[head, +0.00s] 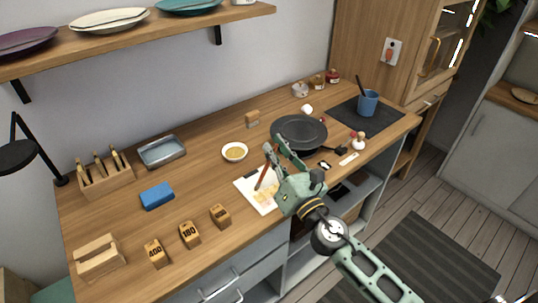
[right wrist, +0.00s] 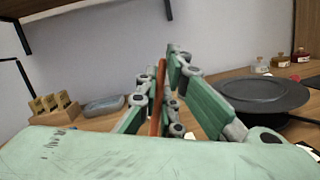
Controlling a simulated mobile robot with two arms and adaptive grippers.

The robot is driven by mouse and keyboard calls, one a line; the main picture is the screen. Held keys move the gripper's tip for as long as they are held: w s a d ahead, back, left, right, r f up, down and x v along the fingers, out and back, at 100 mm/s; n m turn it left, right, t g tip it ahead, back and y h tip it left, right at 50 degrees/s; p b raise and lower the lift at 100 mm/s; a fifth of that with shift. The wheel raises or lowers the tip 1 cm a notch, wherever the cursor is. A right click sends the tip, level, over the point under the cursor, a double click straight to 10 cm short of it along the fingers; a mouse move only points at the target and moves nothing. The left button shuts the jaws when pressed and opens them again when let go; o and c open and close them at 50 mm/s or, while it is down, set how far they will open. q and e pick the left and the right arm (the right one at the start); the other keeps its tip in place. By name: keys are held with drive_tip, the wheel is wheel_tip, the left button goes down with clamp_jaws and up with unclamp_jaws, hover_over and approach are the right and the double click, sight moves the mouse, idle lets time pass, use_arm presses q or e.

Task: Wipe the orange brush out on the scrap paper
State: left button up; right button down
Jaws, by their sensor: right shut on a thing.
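My right gripper (head: 272,158) is over the scrap paper and shut on the orange brush (head: 259,180). In the right wrist view, the brush (right wrist: 158,95) stands nearly upright, slightly tilted, between the fingers (right wrist: 165,75). The white scrap paper (head: 247,196) lies near the table's front edge, with yellowish marks on it. The brush's lower end is over the paper; I cannot tell whether it touches. My left gripper is not in view.
A black plate (head: 299,131) lies right of the gripper, and a small bowl with gold contents (head: 234,152) behind the paper. Numbered wooden blocks (head: 189,234), a blue block (head: 157,196) and a metal tray (head: 162,151) stand to the left. A dark mat (head: 351,115) holds a blue cup (head: 368,103).

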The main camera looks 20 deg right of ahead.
drive_tip(key=w+d+b, duration=0.2)
drive_tip(key=d, duration=0.5)
drive_tip(key=shift+w, duration=0.25)
idle(5.0)
drive_tip(key=shift+r, duration=0.1)
wheel_tip(320, 180, up, 6)
drive_tip(key=p, duration=0.5)
drive_tip(key=shift+p, duration=0.4)
drive_tip(key=c, duration=2.5)
unclamp_jaws()
